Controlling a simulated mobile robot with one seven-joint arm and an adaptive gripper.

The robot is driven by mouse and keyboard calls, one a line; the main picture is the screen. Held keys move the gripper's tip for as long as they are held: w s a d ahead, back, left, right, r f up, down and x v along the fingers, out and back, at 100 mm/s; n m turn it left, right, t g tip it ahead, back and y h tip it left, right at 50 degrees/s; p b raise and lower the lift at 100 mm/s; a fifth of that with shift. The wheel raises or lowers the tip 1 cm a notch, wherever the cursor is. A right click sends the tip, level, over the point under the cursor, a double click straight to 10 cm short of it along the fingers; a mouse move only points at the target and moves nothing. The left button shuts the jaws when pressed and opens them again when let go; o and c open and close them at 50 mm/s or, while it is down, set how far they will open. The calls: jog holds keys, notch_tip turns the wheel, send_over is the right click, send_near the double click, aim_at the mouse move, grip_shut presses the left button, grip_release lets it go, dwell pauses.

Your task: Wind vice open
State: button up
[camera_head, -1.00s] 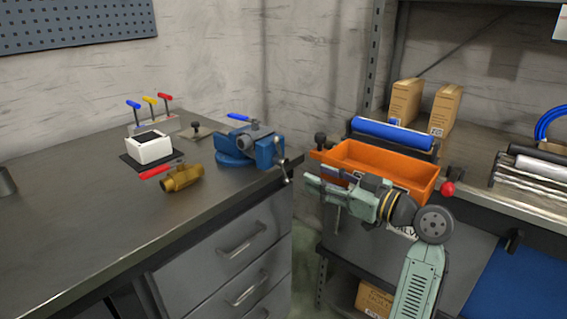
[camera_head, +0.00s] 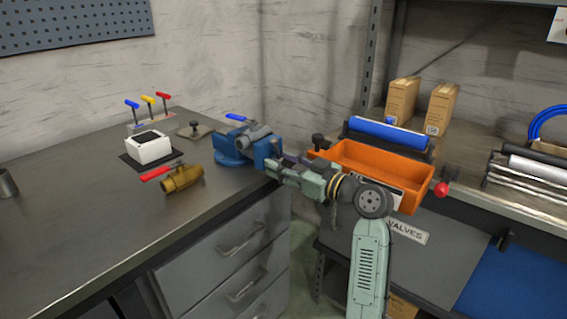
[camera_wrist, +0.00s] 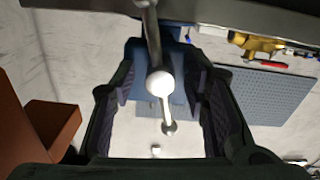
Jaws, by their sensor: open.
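The blue vice (camera_head: 233,150) stands at the right front corner of the grey workbench. My gripper (camera_head: 277,164) is at its front, covering most of the screw handle in the head view. In the wrist view the vice's blue body (camera_wrist: 140,62) lies beyond my fingers. The pale handle bar with its round hub (camera_wrist: 160,83) shows between the two fingers of my gripper (camera_wrist: 163,85). The fingers are open, with gaps on both sides of the bar. I cannot tell exactly how deep the bar sits between them.
A brass valve with a red lever (camera_head: 181,178) and a white box (camera_head: 149,147) lie on the bench left of the vice. An orange bin (camera_head: 372,165) is close to the right of my gripper. Drawers (camera_head: 237,250) are below the bench edge.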

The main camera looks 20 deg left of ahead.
grip_shut()
dwell(0.4)
dwell(0.4)
